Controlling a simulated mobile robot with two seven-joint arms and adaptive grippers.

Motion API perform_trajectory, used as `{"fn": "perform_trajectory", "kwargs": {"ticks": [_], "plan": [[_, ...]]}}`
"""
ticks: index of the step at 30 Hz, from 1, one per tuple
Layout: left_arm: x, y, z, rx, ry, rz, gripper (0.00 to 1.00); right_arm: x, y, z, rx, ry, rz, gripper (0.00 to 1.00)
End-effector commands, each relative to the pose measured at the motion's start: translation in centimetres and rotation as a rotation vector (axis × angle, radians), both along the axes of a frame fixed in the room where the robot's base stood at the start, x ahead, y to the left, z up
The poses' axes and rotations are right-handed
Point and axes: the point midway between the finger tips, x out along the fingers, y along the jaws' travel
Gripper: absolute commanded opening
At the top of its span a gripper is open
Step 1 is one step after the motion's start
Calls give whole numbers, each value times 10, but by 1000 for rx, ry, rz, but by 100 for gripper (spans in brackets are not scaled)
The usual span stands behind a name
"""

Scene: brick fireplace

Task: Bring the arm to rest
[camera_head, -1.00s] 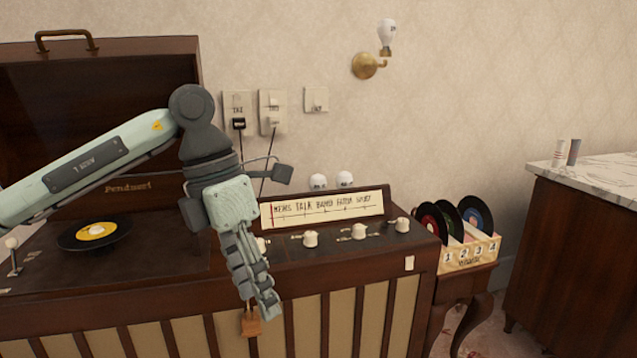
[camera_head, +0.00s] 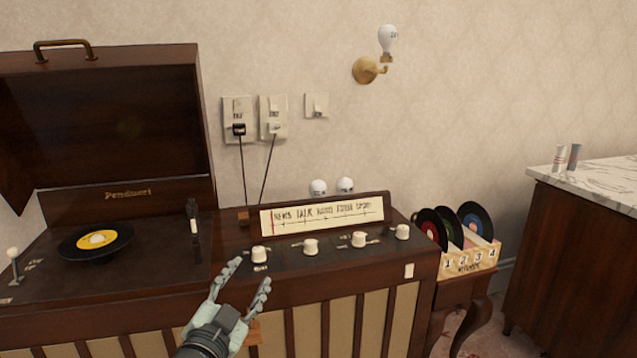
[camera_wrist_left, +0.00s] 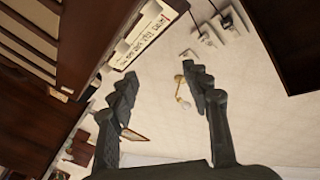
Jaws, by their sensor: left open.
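My left gripper (camera_head: 246,277) is in the lower middle of the head view, in front of the console's front edge, pointing up. Its two fingers are apart with nothing between them. The left wrist view also shows the spread, empty fingers (camera_wrist_left: 166,85), with the wall and the wall lamp seen between them. Most of my left arm is below the head view. My right gripper shows in neither view.
A wooden record-player console (camera_head: 345,270) with knobs fills the left and middle; its lid (camera_head: 100,120) is open. A record (camera_head: 95,240) lies on the turntable. A record rack (camera_head: 470,262) and a marble-topped cabinet (camera_head: 585,250) stand at right. A wall lamp (camera_head: 370,70) is above.

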Motion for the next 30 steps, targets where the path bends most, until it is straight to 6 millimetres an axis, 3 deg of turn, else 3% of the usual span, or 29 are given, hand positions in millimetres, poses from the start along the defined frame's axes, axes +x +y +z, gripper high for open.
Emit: {"fn": "perform_trajectory", "kwargs": {"ticks": [1, 6, 8, 12, 15, 18, 21, 25, 30], "plan": [[-10, 18, -36, -28, 110, 59, 48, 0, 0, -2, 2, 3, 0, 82], [-61, 69, -145, -97, 459, 236, 48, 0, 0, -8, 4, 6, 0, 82], [-87, 84, -180, -116, 580, 291, 48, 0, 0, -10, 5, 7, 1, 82], [-162, 111, -252, -154, 857, 406, 48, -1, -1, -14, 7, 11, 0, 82], [-217, 122, -289, -172, 1034, 471, 48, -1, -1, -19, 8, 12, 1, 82], [-263, 129, -312, -187, 1171, 517, 48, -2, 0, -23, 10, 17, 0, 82], [-295, 133, -325, -196, 1261, 545, 48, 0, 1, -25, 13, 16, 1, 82], [-312, 134, -331, -200, 1311, 561, 48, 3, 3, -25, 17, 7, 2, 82], [-313, 135, -331, -199, 1316, 563, 48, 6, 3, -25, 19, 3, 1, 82]]}}
